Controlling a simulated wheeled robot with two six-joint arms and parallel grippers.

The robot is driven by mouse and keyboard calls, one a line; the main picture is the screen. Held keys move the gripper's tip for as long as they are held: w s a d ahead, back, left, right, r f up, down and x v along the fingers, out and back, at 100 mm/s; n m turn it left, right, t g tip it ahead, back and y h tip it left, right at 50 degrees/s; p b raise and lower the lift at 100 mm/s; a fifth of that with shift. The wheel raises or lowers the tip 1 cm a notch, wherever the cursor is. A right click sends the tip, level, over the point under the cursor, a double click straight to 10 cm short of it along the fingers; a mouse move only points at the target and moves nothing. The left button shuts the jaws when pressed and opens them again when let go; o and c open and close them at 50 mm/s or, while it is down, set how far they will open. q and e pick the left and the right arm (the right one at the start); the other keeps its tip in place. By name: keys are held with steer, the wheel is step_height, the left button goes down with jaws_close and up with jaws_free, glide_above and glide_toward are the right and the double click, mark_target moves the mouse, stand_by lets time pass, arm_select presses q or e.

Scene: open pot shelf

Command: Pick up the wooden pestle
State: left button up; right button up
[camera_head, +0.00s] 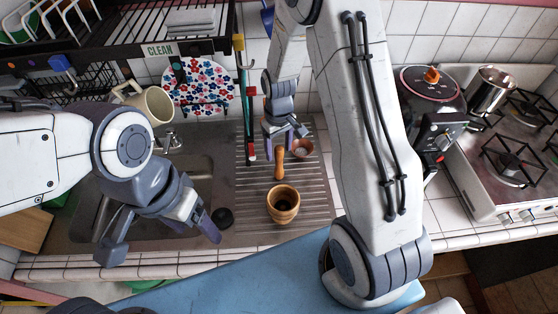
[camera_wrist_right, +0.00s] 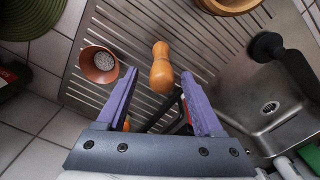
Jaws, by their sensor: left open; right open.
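The wooden pestle (camera_head: 279,163) lies on the ribbed drainboard of the sink, just behind the wooden mortar (camera_head: 283,203). My left gripper (camera_head: 160,240) is open over the sink's front edge, left of the mortar and away from the pestle.
A small terracotta cup (camera_head: 302,149) stands right beside the pestle, and it shows left of my right fingers in the wrist view (camera_wrist_right: 98,64). A dark upright rod stands behind the drainboard. A stove is at the right.

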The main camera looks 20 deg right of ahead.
mark_target(279, 161)
steer(key=shift+s+f+p, duration=0.1)
steer(key=shift+f+p, duration=0.35)
steer(key=shift+f, duration=0.05)
steer(key=f+p, duration=0.1)
steer(key=f, duration=0.2)
steer(key=shift+s+f+p, duration=0.15)
steer(key=shift+s+p, duration=0.05)
steer(key=shift+p, duration=0.2)
steer(key=shift+w+f, duration=0.1)
steer(key=shift+f, duration=0.5)
jaws_close()
